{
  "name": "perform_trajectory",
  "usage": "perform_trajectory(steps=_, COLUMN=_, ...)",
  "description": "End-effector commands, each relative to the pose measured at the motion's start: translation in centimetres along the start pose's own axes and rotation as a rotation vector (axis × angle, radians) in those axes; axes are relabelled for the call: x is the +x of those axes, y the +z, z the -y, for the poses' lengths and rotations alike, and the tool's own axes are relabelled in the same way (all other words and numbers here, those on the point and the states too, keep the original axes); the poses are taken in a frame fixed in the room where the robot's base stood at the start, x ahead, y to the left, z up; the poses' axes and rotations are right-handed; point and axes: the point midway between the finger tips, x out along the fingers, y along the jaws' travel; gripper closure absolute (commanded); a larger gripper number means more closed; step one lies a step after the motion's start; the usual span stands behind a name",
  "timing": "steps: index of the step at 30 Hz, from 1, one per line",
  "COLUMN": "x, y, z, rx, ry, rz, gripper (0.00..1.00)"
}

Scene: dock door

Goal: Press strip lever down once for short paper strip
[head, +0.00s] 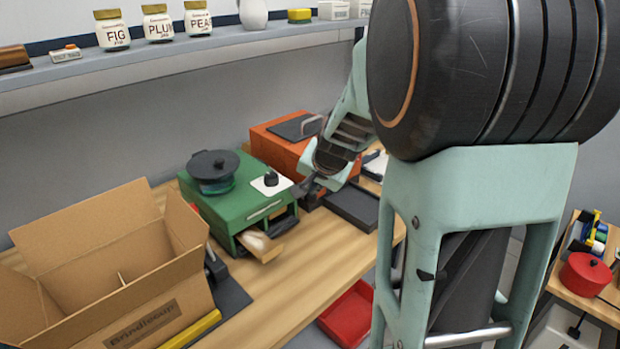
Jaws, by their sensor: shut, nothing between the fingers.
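A green box-shaped unit (232,205) stands on the wooden bench. A small black knob (271,178) sits on a white plate on its top; I cannot tell for sure whether this is the strip lever. A wooden drawer or tray (262,246) juts from its front with something pale in it, possibly paper. An orange unit (277,143) behind has a dark top with a grey handle. My gripper (304,187) is shut and empty, just right of the green unit and in front of the orange one. I cannot tell whether it touches either.
An open cardboard box (110,270) stands at the left front. A dark flat tray (353,205) lies right of my gripper. A red tray (350,314) is below the bench edge. Jars (157,24) line the shelf above.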

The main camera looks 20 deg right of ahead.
Motion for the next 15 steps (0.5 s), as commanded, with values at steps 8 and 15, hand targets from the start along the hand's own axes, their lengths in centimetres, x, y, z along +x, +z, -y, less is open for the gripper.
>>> perform_trajectory(steps=8, x=-0.1, y=-0.1, z=0.1, rx=0.0, ry=0.001, rz=0.001, gripper=1.0)
perform_trajectory(steps=15, x=-1.1, y=-0.8, z=0.8, rx=0.0, ry=0.001, rz=0.001, gripper=1.0)
